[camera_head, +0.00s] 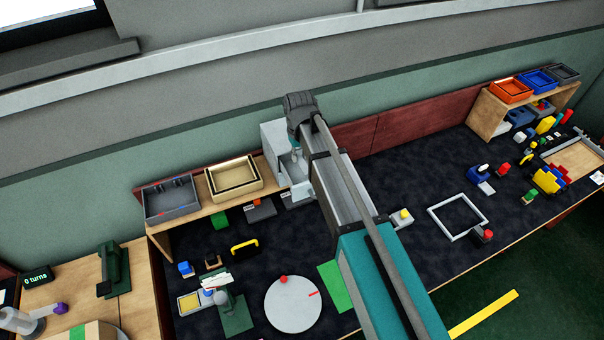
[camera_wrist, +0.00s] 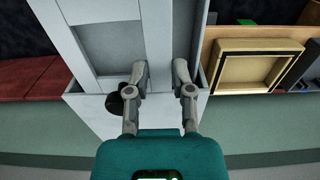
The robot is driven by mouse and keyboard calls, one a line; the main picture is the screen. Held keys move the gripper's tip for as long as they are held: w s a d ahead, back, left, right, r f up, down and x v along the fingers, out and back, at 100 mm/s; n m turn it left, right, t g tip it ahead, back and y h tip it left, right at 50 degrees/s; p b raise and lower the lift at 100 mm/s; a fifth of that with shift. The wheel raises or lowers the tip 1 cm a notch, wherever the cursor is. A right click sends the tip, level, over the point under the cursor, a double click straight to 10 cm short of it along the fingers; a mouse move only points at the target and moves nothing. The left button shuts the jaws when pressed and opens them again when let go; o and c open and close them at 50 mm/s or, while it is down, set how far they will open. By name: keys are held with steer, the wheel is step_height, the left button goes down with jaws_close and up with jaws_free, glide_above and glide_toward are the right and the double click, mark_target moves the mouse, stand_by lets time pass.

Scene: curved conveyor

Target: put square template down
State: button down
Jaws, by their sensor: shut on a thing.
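My gripper (camera_head: 297,152) is at the pale grey upright box (camera_head: 273,139) behind the dark work mat. In the wrist view its two fingers (camera_wrist: 161,74) are shut on a pale grey piece (camera_wrist: 158,45) against the box's light panels. The edges of this piece blend into the panels, so I cannot tell whether it is the square template. A dark round knob (camera_wrist: 115,104) is beside the left finger. A thin white square frame (camera_head: 435,217) lies flat on the mat at right, apart from my gripper, with a small grey and red piece (camera_head: 484,236) at its corner.
A wooden shelf with a cream tray (camera_head: 233,177) and a grey tray (camera_head: 170,203) stands left of the box. A white disc (camera_head: 292,305) and a green sheet (camera_head: 334,285) lie in front. The mat (camera_head: 420,170) is clear between the box and the square frame.

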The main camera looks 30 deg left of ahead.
mark_target(300, 175)
steer(key=shift+f+b, duration=1.35)
steer(key=shift+f, duration=0.45)
steer(key=shift+f, duration=0.1)
step_height(300, 175, down, 4)
steer(key=b, duration=0.3)
steer(key=shift+r+b, duration=0.25)
steer(key=shift+b, duration=0.15)
steer(key=c, duration=1.4)
jaws_free()
steer(key=shift+c, duration=2.4)
jaws_free()
steer(key=shift+r, duration=0.1)
step_height(300, 175, up, 12)
steer(key=p, duration=1.2)
